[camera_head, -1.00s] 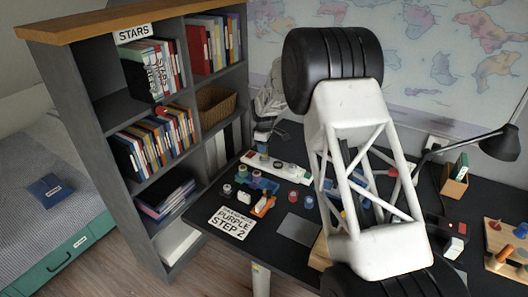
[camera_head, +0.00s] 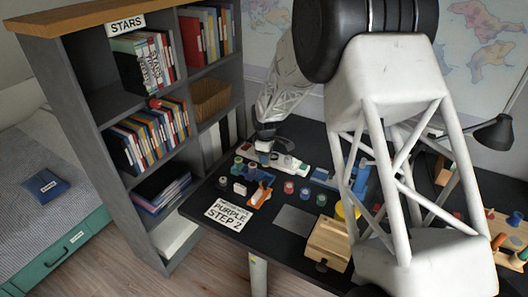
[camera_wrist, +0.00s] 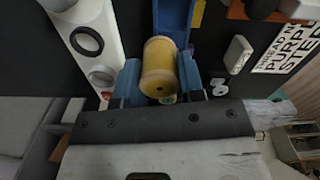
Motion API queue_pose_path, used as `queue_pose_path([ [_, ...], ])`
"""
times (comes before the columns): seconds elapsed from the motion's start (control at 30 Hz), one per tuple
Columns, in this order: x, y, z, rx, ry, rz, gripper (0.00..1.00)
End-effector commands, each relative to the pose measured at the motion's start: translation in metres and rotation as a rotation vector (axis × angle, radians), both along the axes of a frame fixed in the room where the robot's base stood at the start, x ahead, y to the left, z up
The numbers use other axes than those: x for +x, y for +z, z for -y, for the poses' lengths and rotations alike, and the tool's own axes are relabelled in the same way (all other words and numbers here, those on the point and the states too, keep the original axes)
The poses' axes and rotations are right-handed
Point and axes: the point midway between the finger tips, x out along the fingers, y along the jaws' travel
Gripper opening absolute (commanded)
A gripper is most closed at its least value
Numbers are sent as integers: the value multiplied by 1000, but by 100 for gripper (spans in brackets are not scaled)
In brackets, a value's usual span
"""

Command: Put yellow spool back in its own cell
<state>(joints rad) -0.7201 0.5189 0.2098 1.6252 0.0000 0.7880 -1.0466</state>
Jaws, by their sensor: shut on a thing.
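The yellow spool (camera_wrist: 159,68) shows in the wrist view between the two blue fingers of my gripper (camera_wrist: 160,80), which is shut on it. Its round end with a dark centre hole faces the camera. A blue holder (camera_wrist: 173,18) lies just beyond the spool; whether the spool touches it I cannot tell. In the head view my gripper (camera_head: 264,146) is low over the back left of the desk, near the small spools and the white strip. The held spool is too small to make out there, and its cell cannot be told apart.
A white strip with round holes (camera_wrist: 92,42) lies left of the spool in the wrist view. A "PURPLE STEP 2" card (camera_head: 230,214), an orange item (camera_head: 260,194), a grey mat (camera_head: 295,220) and a wooden box (camera_head: 327,242) are on the desk. The bookcase (camera_head: 88,120) stands left.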

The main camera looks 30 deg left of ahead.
Motion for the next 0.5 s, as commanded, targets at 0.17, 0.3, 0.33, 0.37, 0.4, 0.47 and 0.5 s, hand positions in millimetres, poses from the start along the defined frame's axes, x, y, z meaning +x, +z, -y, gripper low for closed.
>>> queue_pose_path([
  [0.17, -11, 2, 9, 0, 0, 1, 13],
  [0.3, -16, 3, 13, 0, 0, 1, 13],
  [0.33, -16, 3, 14, 0, 0, 1, 13],
  [0.37, -17, 3, 14, 0, 0, 0, 13],
  [0.4, -17, 3, 15, 0, 0, 0, 13],
  [0.47, -18, 3, 15, 0, 0, 0, 13],
  [0.5, -18, 3, 15, 0, 0, 0, 13],
])
